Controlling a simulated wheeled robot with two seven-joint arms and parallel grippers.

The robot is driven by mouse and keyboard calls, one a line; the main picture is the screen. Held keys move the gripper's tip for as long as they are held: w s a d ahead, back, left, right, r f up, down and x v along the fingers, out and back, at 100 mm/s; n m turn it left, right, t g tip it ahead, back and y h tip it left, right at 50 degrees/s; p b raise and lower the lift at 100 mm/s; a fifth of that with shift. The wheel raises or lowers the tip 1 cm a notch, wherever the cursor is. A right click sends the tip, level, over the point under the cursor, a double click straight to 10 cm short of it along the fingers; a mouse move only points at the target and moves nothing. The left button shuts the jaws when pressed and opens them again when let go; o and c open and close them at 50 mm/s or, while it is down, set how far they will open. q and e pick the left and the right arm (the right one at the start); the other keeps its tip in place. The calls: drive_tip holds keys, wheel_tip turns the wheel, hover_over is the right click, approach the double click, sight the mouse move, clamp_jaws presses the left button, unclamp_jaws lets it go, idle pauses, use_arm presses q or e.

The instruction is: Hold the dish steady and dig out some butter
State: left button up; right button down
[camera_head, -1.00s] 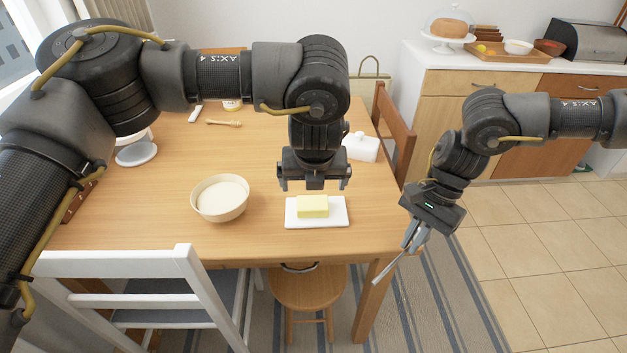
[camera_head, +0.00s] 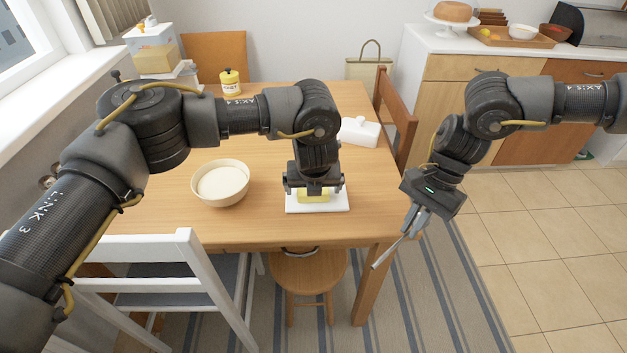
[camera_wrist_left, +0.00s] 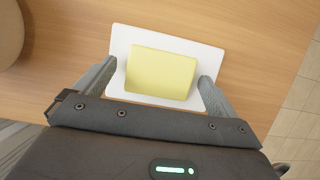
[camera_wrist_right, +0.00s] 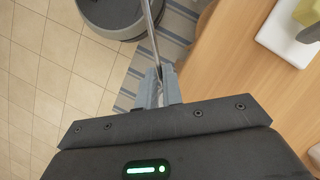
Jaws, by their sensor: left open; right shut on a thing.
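The butter (camera_head: 313,196) is a yellow block on a flat white dish (camera_head: 330,206) near the table's front edge. My left gripper (camera_head: 314,190) is over the dish, open, pointing down. In the left wrist view the butter (camera_wrist_left: 162,74) lies between its spread fingers (camera_wrist_left: 155,88), with the white dish (camera_wrist_left: 119,42) beneath; I cannot tell whether the fingers touch either. My right gripper (camera_head: 416,222) is shut on a thin metal utensil (camera_head: 385,254), held out past the table's right edge. The utensil's shaft also shows in the right wrist view (camera_wrist_right: 152,35); its far end is out of that frame.
A cream bowl (camera_head: 221,184) stands left of the dish. A white lidded dish (camera_head: 360,131) and a yellow jar (camera_head: 230,81) stand farther back. A white chair (camera_head: 190,270) and a wooden stool (camera_head: 306,276) are at the front. The table between bowl and dish is clear.

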use_arm(q)
drive_tip(key=shift+w+f, duration=0.1)
drive_tip(key=shift+f, duration=0.1)
drive_tip(key=c, duration=1.4)
idle(1.3)
drive_tip(key=o, duration=1.4)
drive_tip(key=v, duration=1.2)
